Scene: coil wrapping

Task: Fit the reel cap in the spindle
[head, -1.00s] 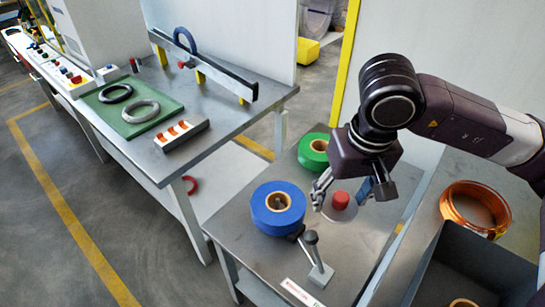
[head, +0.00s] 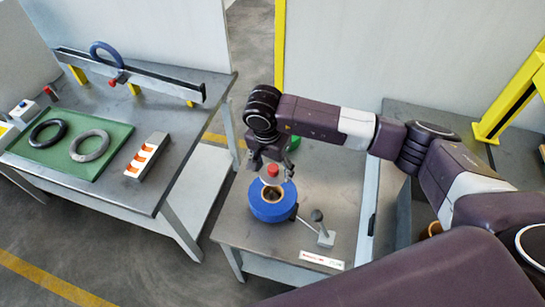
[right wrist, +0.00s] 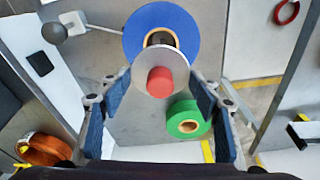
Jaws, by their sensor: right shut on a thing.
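The reel cap is a pale grey disc with a red knob (head: 272,170); it also shows in the right wrist view (right wrist: 160,82). My right gripper (head: 271,173) is shut on the cap, with a blue-padded finger on either side of the disc in the wrist view (right wrist: 160,80). The spindle inside the core cannot be made out clearly. My left gripper is not in view.
A green reel (right wrist: 187,120) lies beside the blue one. A lever with a round knob (head: 317,216) stands at the right of the blue reel. The left table holds a green mat (head: 103,165) with two rings and a slotted block (head: 148,155).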

